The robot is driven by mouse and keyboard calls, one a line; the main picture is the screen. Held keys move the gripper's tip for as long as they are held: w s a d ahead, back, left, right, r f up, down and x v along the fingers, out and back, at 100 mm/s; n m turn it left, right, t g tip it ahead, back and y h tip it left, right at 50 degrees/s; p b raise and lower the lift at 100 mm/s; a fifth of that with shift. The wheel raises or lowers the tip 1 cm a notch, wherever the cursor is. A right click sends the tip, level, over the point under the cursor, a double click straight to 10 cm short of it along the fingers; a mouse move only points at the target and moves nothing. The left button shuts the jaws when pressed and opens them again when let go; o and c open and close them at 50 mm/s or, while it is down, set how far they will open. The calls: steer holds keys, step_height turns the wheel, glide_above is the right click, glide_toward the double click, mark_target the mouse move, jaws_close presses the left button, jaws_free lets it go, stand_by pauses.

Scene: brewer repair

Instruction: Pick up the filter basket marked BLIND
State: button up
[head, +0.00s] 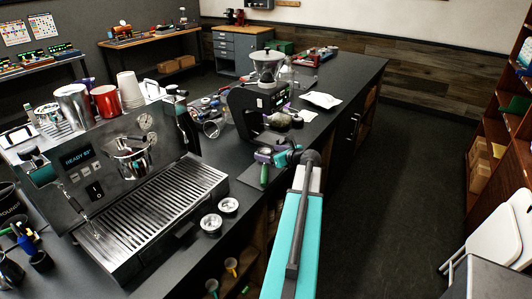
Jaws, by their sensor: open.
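Two small round metal cups that look like filter baskets stand on the dark counter (180,270), in front of the espresso machine at its right corner. One is the farther basket (228,205), and the other is the nearer basket (211,223). Any BLIND marking is too small to read, so I cannot tell which one carries it. My gripper (272,157) is at the end of my teal arm, beyond and to the right of both baskets and apart from them. It is open, and its fingers are small and hard to make out.
The espresso machine (165,195) with cups on top fills the left. A grinder (266,70) stands farther along the counter, near a white packet (322,100). The floor (400,180) right of the counter is clear.

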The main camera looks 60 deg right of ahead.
mark_target(270, 154)
steer(key=c, duration=1.1)
steer(key=shift+o, duration=0.2)
steer(key=shift+r+b, duration=0.8)
steer(key=shift+r, duration=0.9)
steer(key=s+a+r+b, duration=0.1)
steer(key=s+a+b, duration=0.6)
steer(key=s, duration=0.5)
steer(key=shift+s+a+r, duration=0.25)
steer(key=shift+s+a, duration=0.1)
steer(key=shift+a, duration=0.75)
steer(key=shift+r, duration=0.1)
